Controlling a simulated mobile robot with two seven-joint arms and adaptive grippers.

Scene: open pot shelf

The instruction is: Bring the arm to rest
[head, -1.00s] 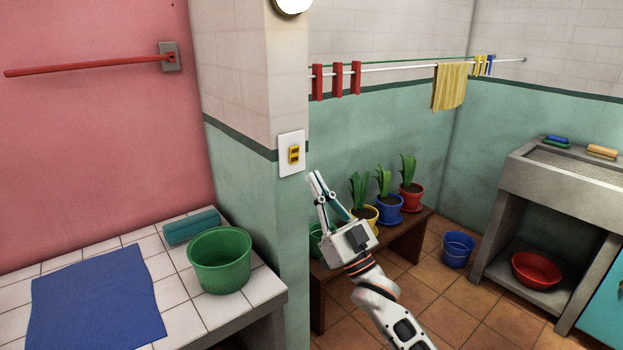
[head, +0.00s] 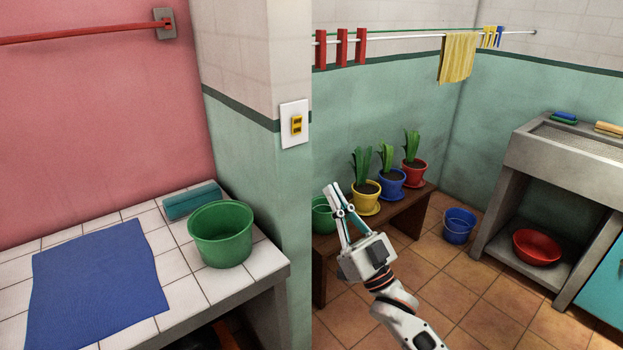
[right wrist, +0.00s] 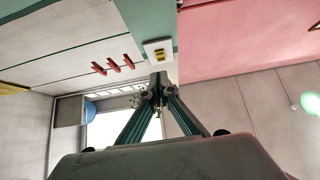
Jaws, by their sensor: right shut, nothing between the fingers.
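My right gripper (head: 333,192) is shut and empty, raised in front of the low plant bench in the head view. Its fingers point up and its arm comes in from the bottom right. In the right wrist view its fingertips (right wrist: 158,82) meet, with nothing between them. My left gripper does not show.
A dark bench (head: 408,214) bears potted plants in yellow (head: 366,197), blue and red pots. A wall corner (head: 298,200) stands left of my gripper. A tiled counter (head: 185,260) holds a green tub (head: 221,234). A blue bucket (head: 459,226) stands on open floor.

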